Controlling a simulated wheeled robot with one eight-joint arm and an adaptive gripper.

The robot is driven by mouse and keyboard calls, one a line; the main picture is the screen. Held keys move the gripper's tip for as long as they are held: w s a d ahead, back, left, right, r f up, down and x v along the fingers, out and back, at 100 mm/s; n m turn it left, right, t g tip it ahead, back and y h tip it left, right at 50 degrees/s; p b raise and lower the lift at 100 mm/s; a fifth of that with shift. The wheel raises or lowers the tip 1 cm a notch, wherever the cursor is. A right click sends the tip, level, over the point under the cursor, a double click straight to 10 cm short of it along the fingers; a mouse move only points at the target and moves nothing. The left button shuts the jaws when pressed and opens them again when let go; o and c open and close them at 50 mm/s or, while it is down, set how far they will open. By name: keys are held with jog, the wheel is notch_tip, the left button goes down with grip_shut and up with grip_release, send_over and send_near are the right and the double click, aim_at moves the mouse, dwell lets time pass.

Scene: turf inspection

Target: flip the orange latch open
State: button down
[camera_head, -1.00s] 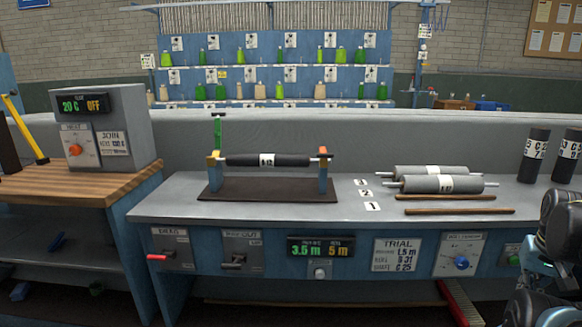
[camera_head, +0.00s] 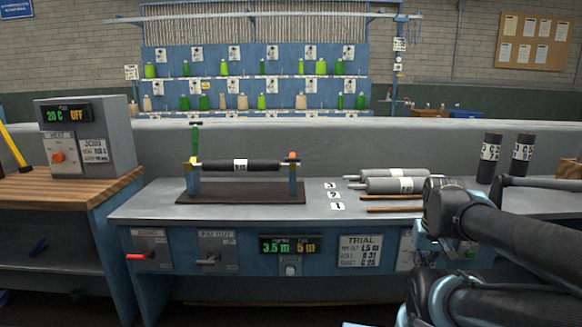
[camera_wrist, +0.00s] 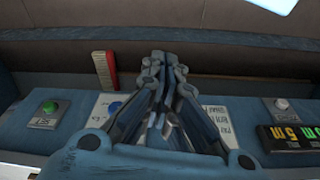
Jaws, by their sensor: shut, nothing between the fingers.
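A dark roller (camera_head: 242,165) with a white label lies across a stand on the bench, held between two blue posts. A small orange piece (camera_head: 292,157), possibly the latch, sits on top of the right post. The left post carries a yellow-orange piece (camera_head: 193,160) with a green upright (camera_head: 195,139) above it. Their details are too small to tell. My gripper (camera_wrist: 165,62) is shut and empty in the wrist view, above the bench's front panel. In the head view my arm is at the right, well apart from the stand; the fingertips are not clear there.
Grey rollers (camera_head: 396,184) and a wooden rod (camera_head: 393,209) lie right of the stand, near my arm. Two dark upright cylinders (camera_head: 490,158) stand farther right. A control box (camera_head: 86,137) is on the wooden-topped bench at left. The red lever (camera_head: 138,256) juts from the front panel.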

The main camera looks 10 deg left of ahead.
jog(key=w+a+r+n+t, duration=0.3)
jog(key=w+a+r+n, duration=1.1)
jog(key=n, duration=0.7)
jog(key=a+r+n+t+y, duration=0.1)
jog(key=a+r+n, duration=0.4)
jog(key=a+n, duration=0.3)
jog(key=a+r+n+t, duration=0.1)
jog(key=a+r+n, duration=0.4)
jog(key=a, duration=1.2)
jog(key=s+n, duration=0.1)
jog(key=n, duration=0.3)
jog(key=shift+a+r+n+y, duration=0.15)
jog(key=shift+r+n+y, duration=0.15)
jog(key=shift+y, duration=0.1)
jog(key=shift+w+f, duration=0.1)
jog(key=shift+f, duration=0.05)
